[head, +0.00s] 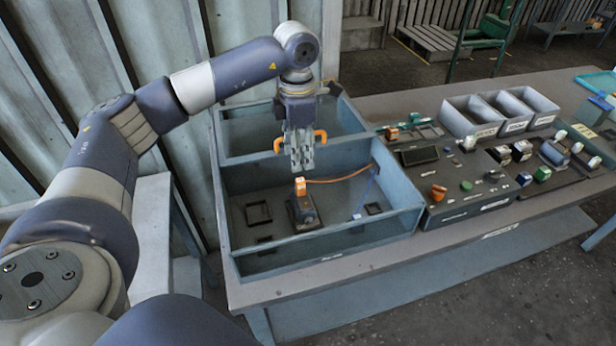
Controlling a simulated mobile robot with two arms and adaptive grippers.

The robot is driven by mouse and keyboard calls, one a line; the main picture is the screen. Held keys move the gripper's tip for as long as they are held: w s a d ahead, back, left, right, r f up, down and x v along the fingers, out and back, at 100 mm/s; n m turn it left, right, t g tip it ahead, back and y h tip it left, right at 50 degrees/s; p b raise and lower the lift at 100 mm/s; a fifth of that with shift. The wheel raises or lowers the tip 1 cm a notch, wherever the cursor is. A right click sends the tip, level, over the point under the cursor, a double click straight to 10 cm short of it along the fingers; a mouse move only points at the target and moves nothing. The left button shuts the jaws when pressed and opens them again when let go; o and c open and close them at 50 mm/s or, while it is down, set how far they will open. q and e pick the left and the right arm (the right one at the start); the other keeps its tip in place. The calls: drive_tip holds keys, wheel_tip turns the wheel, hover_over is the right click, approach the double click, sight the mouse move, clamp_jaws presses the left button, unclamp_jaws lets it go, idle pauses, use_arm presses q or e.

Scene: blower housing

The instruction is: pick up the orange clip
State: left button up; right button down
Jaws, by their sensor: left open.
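My left gripper (302,166) hangs pointing down over the blue-grey open housing (330,248), with its jaws open and apparently empty. Below its fingertips, a small orange and white piece (300,187) stands upright on a dark block (304,212) on the housing floor. An orange wire (340,180) runs from near this piece to the right wall. Another orange piece (438,192) lies on the dark parts board to the right. Which of these is the orange clip I cannot tell for certain. My right gripper is out of the picture.
The housing's walls and its divider (240,160) rise around the gripper's area. A blue wire (365,195) hangs inside at the right. The dark board (470,212) holds several small parts. Grey bins (470,130) stand behind it. The table's front edge (440,255) is clear.

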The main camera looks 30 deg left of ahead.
sight(300, 180)
use_arm(q)
drive_tip(key=f, duration=0.1)
drive_tip(key=s+f, duration=0.1)
drive_tip(key=f, duration=0.1)
drive_tip(key=shift+s+p, duration=0.2)
drive_tip(key=shift+p, duration=0.1)
drive_tip(key=shift+w+f, duration=0.1)
drive_tip(key=shift+f, duration=0.1)
drive_tip(key=f+p, duration=0.1)
drive_tip(key=f, duration=0.1)
drive_tip(key=d+f+p, duration=0.1)
drive_tip(key=f, duration=0.1)
drive_tip(key=shift+w+f+p, duration=0.1)
drive_tip(key=shift+p, duration=0.25)
drive_tip(key=shift+f, duration=0.5)
drive_tip(key=c, duration=0.9)
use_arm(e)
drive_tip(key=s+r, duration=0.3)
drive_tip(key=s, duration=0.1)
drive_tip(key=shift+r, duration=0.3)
